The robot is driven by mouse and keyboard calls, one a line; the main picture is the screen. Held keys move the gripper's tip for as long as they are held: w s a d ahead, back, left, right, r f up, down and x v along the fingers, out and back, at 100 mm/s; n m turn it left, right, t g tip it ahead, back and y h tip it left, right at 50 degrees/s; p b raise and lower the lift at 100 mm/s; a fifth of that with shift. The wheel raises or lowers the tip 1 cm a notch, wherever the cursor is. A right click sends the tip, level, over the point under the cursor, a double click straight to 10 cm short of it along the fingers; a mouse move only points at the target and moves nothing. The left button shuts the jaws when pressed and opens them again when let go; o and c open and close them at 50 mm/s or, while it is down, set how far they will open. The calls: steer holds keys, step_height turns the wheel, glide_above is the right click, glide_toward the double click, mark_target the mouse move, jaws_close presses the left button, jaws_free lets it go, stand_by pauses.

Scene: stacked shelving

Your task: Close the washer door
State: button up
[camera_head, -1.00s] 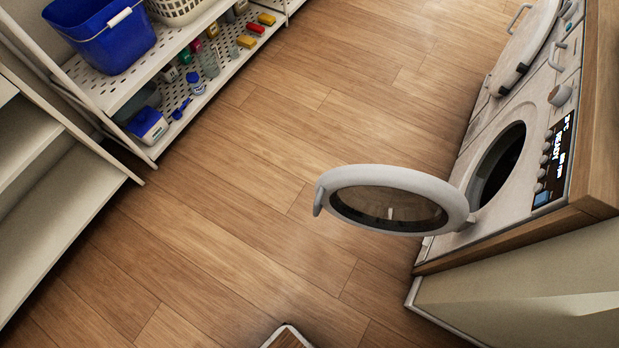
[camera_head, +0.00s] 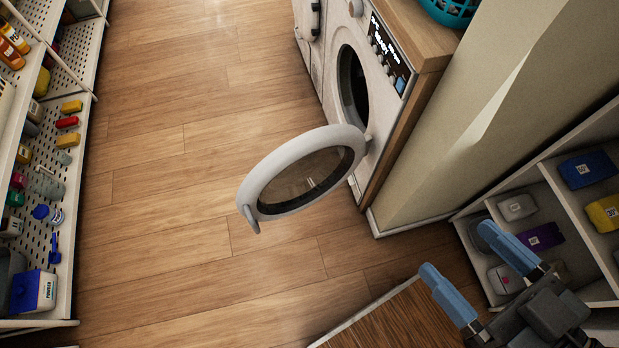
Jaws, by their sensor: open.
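The washer (camera_head: 378,84) stands at the top centre, its dark round opening uncovered. Its round door (camera_head: 278,165), a pale ring with a glass middle, is swung wide open and stands out over the floor to the left. The door handle (camera_head: 248,219) is at the door's lower left. My gripper (camera_head: 478,265) is at the lower right, with blue fingers spread apart and nothing between them. It is well apart from the door, to the right of and below it in the picture.
A perforated shelf unit (camera_head: 65,190) with bottles and boxes runs along the left. A shelf with coloured boxes (camera_head: 540,237) stands at the right near my gripper. A pale wall (camera_head: 470,120) adjoins the washer. Wooden floor (camera_head: 165,220) is clear between the left shelf and the door.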

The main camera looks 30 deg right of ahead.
steer(key=shift+o, duration=0.6)
